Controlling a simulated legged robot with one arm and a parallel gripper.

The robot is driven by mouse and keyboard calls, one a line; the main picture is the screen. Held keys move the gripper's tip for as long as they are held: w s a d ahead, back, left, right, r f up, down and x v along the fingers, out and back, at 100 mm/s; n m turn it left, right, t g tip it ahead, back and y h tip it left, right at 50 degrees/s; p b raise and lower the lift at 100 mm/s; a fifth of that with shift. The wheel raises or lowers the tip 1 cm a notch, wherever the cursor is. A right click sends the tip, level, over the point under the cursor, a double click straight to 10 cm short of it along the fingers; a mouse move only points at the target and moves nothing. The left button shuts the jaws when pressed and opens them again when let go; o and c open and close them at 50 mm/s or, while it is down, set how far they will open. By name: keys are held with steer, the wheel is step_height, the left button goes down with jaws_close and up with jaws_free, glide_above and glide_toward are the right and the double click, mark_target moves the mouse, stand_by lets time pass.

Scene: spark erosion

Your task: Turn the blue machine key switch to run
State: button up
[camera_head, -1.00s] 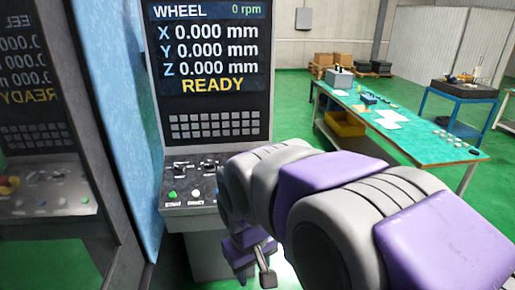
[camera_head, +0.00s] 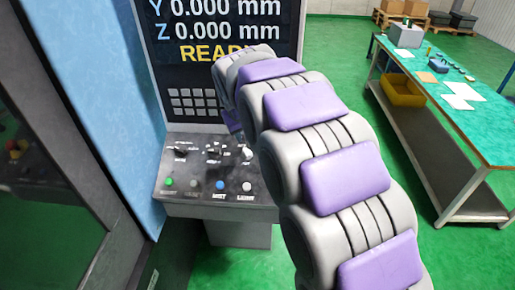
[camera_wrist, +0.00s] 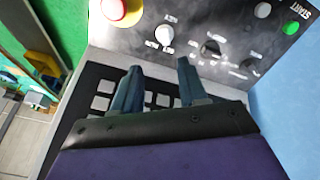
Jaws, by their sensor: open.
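The blue machine (camera_head: 100,70) stands at the left, beside a grey control console (camera_head: 215,207). The console has a left black knob (camera_head: 180,151), a middle black knob (camera_head: 214,152) and a white knob (camera_head: 246,154). In the wrist view, my gripper (camera_wrist: 160,65) is open and empty over the console. Its fingertips lie just below the white knob (camera_wrist: 165,36) in the picture, with a black knob (camera_wrist: 210,48) to the right. In the head view my arm hides the gripper.
A green button (camera_head: 169,182), a blue button (camera_head: 220,185) and a white button (camera_head: 246,187) line the console front. A red emergency stop (camera_wrist: 118,8) is near the white knob in the wrist view. A screen (camera_head: 225,35) rises behind. A green-topped table (camera_head: 470,125) stands right.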

glide_toward(247, 152)
steer(key=w+f, duration=0.1)
steer(key=f, duration=0.1)
steer(key=d+f, duration=0.1)
steer(key=f, duration=0.1)
steer(key=w+d+f+b, duration=0.1)
steer(key=f, duration=0.1)
steer(key=shift+w, duration=0.35)
steer(key=a+f, duration=0.2)
steer(key=a, duration=0.1)
steer(key=shift+w+f, duration=0.1)
steer(key=shift+w, duration=0.15)
steer(key=shift+w+a, duration=0.15)
steer(key=shift+a, duration=0.1)
steer(key=shift+w+d, duration=0.1)
steer(key=shift+d, duration=0.85)
steer(key=c, duration=0.3)
steer(key=shift+d, duration=0.1)
steer(key=shift+c, duration=1)
steer(key=shift+a+r, duration=0.2)
steer(key=shift+a, duration=0.15)
jaws_close()
